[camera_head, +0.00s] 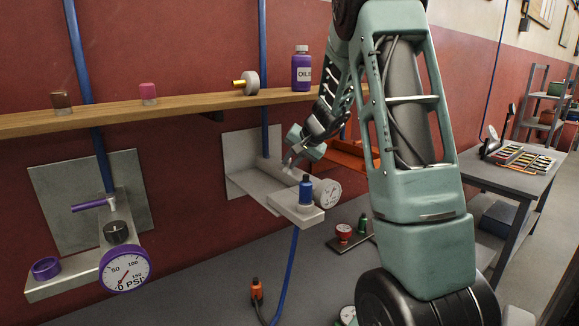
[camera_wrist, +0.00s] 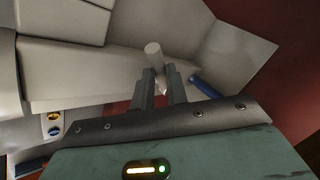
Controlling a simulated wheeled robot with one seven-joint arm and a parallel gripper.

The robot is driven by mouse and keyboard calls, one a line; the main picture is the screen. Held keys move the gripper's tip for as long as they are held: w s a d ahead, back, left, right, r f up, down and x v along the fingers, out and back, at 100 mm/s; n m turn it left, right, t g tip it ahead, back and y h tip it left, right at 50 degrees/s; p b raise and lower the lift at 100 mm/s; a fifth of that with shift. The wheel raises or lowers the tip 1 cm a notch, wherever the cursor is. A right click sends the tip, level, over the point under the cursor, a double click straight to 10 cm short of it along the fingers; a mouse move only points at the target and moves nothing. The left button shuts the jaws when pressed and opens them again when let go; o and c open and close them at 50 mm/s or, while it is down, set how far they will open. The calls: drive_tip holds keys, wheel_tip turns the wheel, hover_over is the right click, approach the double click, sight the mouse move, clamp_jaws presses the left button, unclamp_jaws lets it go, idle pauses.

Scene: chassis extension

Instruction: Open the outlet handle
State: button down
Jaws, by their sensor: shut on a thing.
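A pale grey unit (camera_head: 262,183) is mounted on a wall plate in the middle of the head view, with a round gauge (camera_head: 329,194) at its right end. My gripper (camera_head: 291,163) is at this unit, left of the gauge. In the wrist view, my gripper (camera_wrist: 163,80) is shut on a pale grey, rod-like handle (camera_wrist: 153,52), whose rounded end sticks out past the fingers. In the head view the handle is mostly hidden by the fingers. The grey body (camera_wrist: 85,70) of the unit fills the wrist view's left side.
A second unit at left has a purple handle (camera_head: 92,204) and a purple-rimmed gauge (camera_head: 125,270). A wooden shelf (camera_head: 190,107) runs above, holding a purple bottle (camera_head: 301,70). A blue-capped fitting (camera_head: 305,190) stands on the grey unit's front ledge. A blue pipe (camera_wrist: 205,87) is close to my fingers.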

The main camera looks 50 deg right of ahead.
drive_tip(key=n+b, duration=0.1)
drive_tip(key=b, duration=0.1)
drive_tip(key=s+d+n+y+b, duration=0.1)
drive_tip(key=shift+d+f+y+b, duration=0.15)
drive_tip(key=shift+f+y+b, duration=0.15)
drive_tip(key=shift+f+b, duration=0.1)
drive_tip(key=shift+s+d+r+n+y+b, duration=0.1)
drive_tip(key=shift+d+n+y+b, duration=0.35)
drive_tip(key=shift+n+b, duration=0.45)
drive_tip(key=n+y, duration=0.1)
drive_tip(key=d+n+g, duration=0.1)
drive_tip(key=shift+s+r+n+y, duration=0.15)
drive_tip(key=shift+r+n+y, duration=0.05)
drive_tip(key=shift+n+y, duration=0.15)
drive_tip(key=shift+d+r+n+g+y, duration=0.1)
drive_tip(key=shift+d+n+g+y, duration=0.45)
drive_tip(key=shift+n, duration=0.3)
drive_tip(key=c, duration=1.4)
unclamp_jaws()
